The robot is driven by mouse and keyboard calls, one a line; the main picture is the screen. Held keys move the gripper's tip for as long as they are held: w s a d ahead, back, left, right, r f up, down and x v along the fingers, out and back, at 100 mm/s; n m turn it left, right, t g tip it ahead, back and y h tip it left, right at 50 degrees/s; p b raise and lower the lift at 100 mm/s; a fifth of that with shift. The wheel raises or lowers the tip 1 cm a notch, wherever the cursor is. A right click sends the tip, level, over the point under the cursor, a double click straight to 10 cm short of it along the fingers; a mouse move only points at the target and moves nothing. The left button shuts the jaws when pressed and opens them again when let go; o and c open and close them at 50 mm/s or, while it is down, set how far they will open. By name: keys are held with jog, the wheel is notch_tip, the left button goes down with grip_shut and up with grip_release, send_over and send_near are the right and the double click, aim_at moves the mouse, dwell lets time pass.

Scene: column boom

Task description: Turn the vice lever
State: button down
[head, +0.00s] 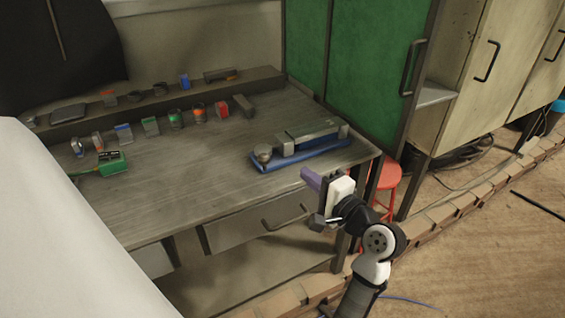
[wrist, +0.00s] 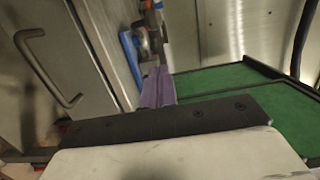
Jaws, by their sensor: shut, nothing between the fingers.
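The vice (head: 310,132) has a grey metal body on a blue base and sits near the right front corner of the workbench. A round grey knob-like end (head: 263,153) shows at its left; I cannot make out the lever clearly. My gripper (head: 309,178), with purple fingers, is shut and empty. It is at the bench's front edge, in front of the vice and apart from it in the head view. In the wrist view the shut fingers (wrist: 157,85) point toward the vice's grey end (wrist: 144,38) and blue base (wrist: 131,55); whether they touch is unclear.
The workbench (head: 200,178) has a drawer with a handle (head: 284,218) below its front edge. A green tool box (head: 113,163) and several small items stand to the left and back. A green cabinet (head: 360,60) and a red stool (head: 388,178) are at the right.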

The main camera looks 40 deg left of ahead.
jog(key=a+p, duration=0.2)
jog(key=a, duration=0.5)
jog(key=shift+s+a, duration=0.3)
jog(key=shift+s, duration=0.1)
jog(key=shift+a+t, duration=0.1)
jog(key=shift+t, duration=0.2)
